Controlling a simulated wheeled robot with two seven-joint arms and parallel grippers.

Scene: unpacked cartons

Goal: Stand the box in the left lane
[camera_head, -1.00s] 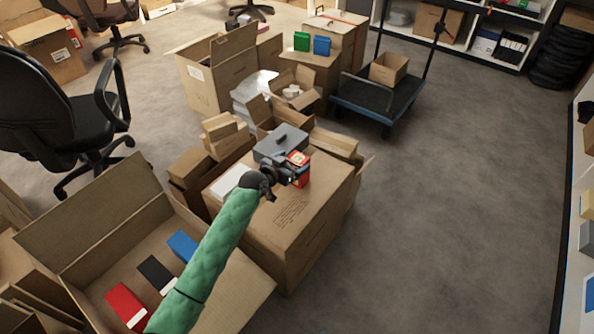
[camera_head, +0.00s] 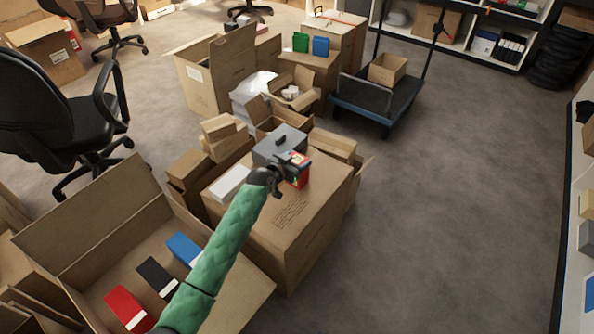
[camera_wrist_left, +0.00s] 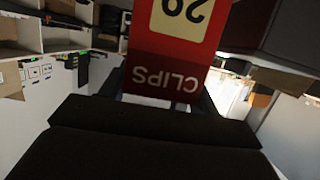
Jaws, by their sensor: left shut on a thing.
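A small red box (camera_head: 300,178) with a yellow panel is beside the grey case on the large closed carton (camera_head: 290,210). My left gripper (camera_head: 287,169) is shut on this box. The gripper hides part of it, and I cannot tell whether its base touches the carton top. I cannot make out a marked left lane. My right gripper is not in view.
A grey case (camera_head: 280,143) with a dark handle and a white box (camera_head: 230,182) are on the carton top. An open carton (camera_head: 95,225) at lower left holds red, black and blue boxes. A blue cart (camera_head: 375,104) stands behind; the floor at right is clear.

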